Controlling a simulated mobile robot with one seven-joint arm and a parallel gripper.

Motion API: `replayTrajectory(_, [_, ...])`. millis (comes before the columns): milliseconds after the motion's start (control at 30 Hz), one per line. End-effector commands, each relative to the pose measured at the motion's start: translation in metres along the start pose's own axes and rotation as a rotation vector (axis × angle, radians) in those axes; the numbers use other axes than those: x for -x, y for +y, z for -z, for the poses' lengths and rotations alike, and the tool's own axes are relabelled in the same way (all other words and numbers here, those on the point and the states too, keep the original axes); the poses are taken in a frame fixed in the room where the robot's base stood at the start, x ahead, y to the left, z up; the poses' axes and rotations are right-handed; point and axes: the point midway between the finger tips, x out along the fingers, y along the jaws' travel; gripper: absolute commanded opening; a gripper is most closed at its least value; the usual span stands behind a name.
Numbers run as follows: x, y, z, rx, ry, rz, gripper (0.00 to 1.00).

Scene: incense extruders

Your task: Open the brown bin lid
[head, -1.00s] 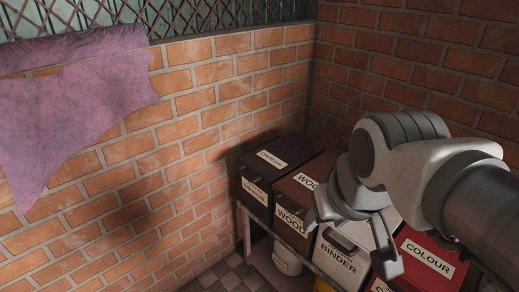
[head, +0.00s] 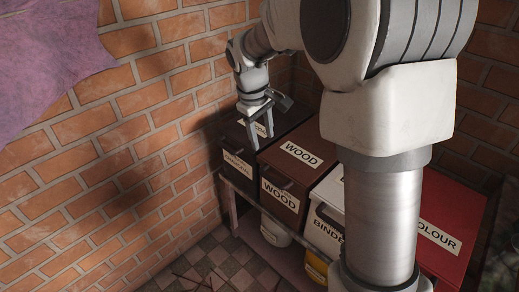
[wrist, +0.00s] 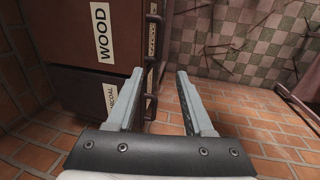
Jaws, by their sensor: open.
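The brown bin (head: 279,197), labelled WOOD on lid and front, stands second from the left in a row of bins. Its lid (head: 318,136) looks shut, and a dark handle shows on its front. The wrist view shows the brown bin's lid (wrist: 65,28) at the upper left. My gripper (head: 261,143) is open and points down over the dark charcoal bin (head: 236,147), left of the brown bin. In the wrist view my gripper (wrist: 160,74) has nothing between its fingers, which appear just beyond the bins' front edge.
A white BINDER bin (head: 325,228) and a red COLOUR bin (head: 450,210) stand to the right, partly hidden by my arm. The bins rest on a low shelf (head: 235,215) beside a brick wall (head: 130,140).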

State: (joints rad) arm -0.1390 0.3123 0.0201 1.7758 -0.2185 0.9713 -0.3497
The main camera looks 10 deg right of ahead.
Motion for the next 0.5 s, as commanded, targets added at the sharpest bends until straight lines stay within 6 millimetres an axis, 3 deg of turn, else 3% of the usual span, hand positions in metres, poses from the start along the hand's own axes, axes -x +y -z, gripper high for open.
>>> replayTrajectory(267, [-0.035,0.000,0.001,0.006,-0.008,0.002,0.52])
replayTrajectory(500, [-0.088,-0.001,0.001,0.005,-0.007,0.003,0.52])
